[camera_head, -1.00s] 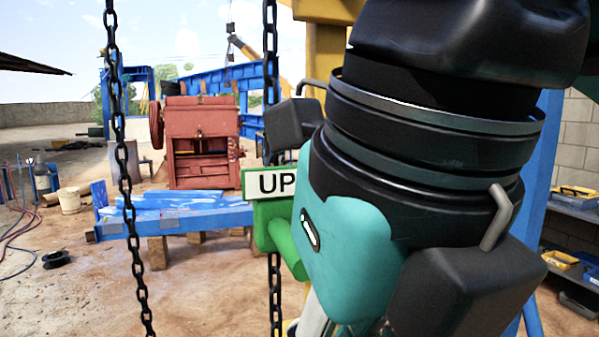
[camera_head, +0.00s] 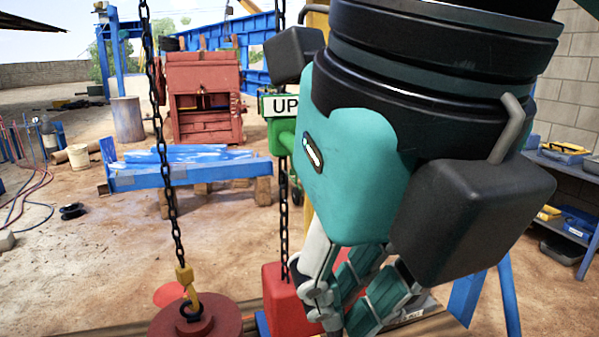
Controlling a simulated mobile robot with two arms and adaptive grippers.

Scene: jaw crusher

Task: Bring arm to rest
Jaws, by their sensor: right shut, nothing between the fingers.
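My right gripper (camera_head: 350,322), teal and black with jointed grey and teal fingers, fills the right half of the head view. It points downward, and its fingers are shut with nothing seen between them. The fingertips reach near the bottom edge, in front of a red block (camera_head: 283,298) that they partly hide. A green handle with a white "UP" sign (camera_head: 284,105) shows just left of the gripper, partly hidden by it; I cannot tell whether they touch. My left gripper is not in view.
Two black chains hang left of the gripper; the left chain (camera_head: 167,165) ends at a hook on a red round weight (camera_head: 195,322). A red jaw crusher (camera_head: 205,98) and blue beam (camera_head: 185,168) stand behind. Shelves (camera_head: 565,170) are at right. Open dirt ground lies left.

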